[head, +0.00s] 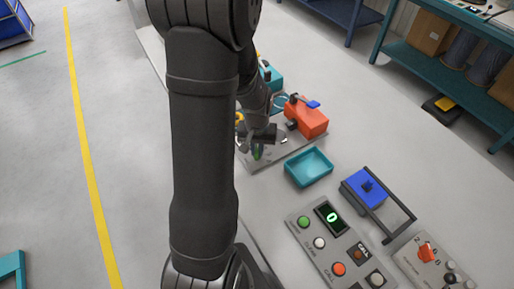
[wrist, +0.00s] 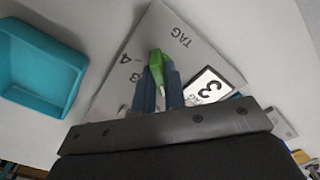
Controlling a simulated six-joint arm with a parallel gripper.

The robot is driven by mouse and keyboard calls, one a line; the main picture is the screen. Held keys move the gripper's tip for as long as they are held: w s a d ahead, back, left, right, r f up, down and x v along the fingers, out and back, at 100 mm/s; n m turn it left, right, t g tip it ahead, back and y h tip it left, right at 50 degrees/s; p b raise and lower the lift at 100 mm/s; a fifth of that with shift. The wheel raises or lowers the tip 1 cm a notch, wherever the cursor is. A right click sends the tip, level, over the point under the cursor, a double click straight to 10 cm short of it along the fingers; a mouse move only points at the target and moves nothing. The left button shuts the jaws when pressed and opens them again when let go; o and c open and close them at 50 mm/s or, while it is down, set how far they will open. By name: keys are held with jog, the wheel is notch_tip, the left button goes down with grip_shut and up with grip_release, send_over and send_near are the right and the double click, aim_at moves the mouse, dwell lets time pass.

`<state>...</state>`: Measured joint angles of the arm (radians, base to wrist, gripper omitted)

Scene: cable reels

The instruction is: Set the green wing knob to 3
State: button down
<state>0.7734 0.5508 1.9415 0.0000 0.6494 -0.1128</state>
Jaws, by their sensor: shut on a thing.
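The green wing knob (wrist: 157,66) is on a grey panel (wrist: 200,50) and sits between the two blue fingers of my gripper (wrist: 160,88) in the wrist view. My gripper is shut on the knob.
A teal tray (head: 309,167) stands right of the panel; it also fills the left of the wrist view (wrist: 40,70). An orange block (head: 306,118) with a blue handle is close by my gripper. A blue box (head: 366,188) and button panels are nearer the front right.

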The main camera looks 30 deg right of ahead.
jog(key=m, duration=0.7)
jog(key=shift+m, duration=1.7)
jog(key=shift+m, duration=2)
jog(key=c, duration=1.5)
grip_release()
